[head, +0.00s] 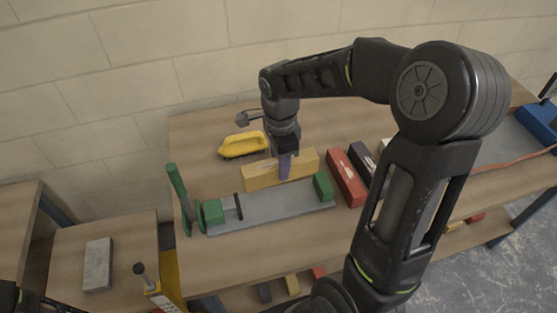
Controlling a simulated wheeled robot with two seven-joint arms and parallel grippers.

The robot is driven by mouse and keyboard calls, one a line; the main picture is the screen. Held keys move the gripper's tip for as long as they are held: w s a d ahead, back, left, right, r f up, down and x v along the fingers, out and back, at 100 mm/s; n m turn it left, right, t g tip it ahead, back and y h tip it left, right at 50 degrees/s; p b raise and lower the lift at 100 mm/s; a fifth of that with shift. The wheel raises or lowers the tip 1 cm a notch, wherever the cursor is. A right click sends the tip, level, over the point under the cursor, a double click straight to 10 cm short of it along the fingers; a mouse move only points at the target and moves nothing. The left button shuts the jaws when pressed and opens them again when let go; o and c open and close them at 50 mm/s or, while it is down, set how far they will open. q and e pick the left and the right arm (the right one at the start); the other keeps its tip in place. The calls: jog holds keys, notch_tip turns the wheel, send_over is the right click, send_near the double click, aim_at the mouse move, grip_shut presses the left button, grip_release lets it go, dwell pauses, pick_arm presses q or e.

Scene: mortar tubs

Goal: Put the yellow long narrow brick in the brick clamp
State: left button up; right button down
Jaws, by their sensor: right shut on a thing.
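The yellow long narrow brick (258,176) is in the middle of the head view, its long side facing me. My right gripper (285,169) comes down from above and is shut on it near its middle. The brick clamp (270,207) lies just in front: a grey bed with a green jaw block at each end and a green handle at the left. The brick runs roughly along the bed's back edge, between the end blocks in the picture. I cannot tell whether the brick touches the table or hangs above it. My left gripper is not visible.
A red brick (346,178) and a dark brick (364,161) lie right of the clamp. A grey block (97,264) is on the lower left table. The table front (250,255) is clear.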

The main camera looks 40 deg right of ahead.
notch_tip(320, 180, down, 9)
jog(key=b, duration=0.6)
jog(key=shift+r, duration=0.15)
jog(key=shift+f+b, duration=1.05)
jog(key=shift+f, duration=0.05)
jog(key=shift+f+b, duration=0.45)
jog(key=shift+f, duration=0.05)
jog(key=c, duration=0.8)
grip_release()
jog(key=shift+o, duration=0.2)
notch_tip(320, 180, up, 8)
jog(key=shift+f, duration=0.1)
